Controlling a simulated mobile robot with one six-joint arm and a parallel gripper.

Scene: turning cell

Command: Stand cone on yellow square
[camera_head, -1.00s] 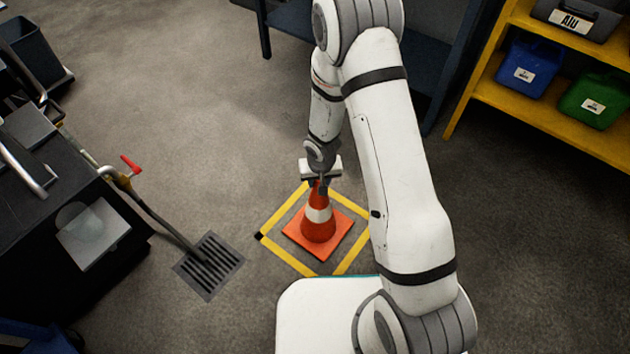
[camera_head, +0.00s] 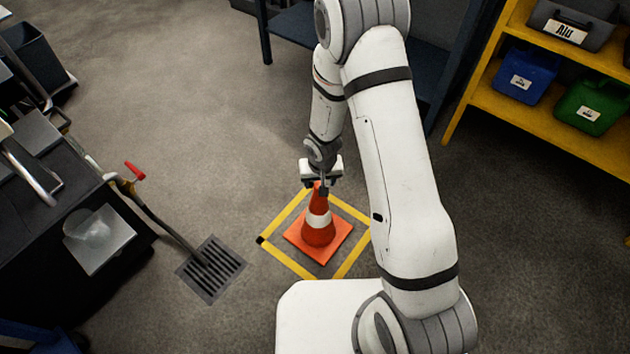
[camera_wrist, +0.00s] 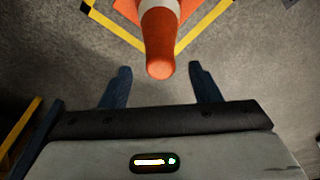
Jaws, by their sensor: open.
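The orange cone (camera_head: 318,233) with a white band stands upright on its square base on the floor. Its base lies inside the yellow square outline (camera_head: 287,262). My gripper (camera_head: 318,187) is just above the cone's top in the head view. In the wrist view the cone (camera_wrist: 158,45) points its tip toward my gripper (camera_wrist: 158,85). The two dark fingers are spread apart, with the tip just ahead of the gap and clear floor on both sides. Part of the yellow outline (camera_wrist: 115,27) also shows there. My arm hides part of the square's right corner in the head view.
A floor drain grate (camera_head: 211,268) lies left of the square. A dark machine (camera_head: 60,215) with a red-handled valve (camera_head: 134,171) stands at the left. Yellow shelving (camera_head: 545,112) with bins is at the upper right. Open floor lies behind the square.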

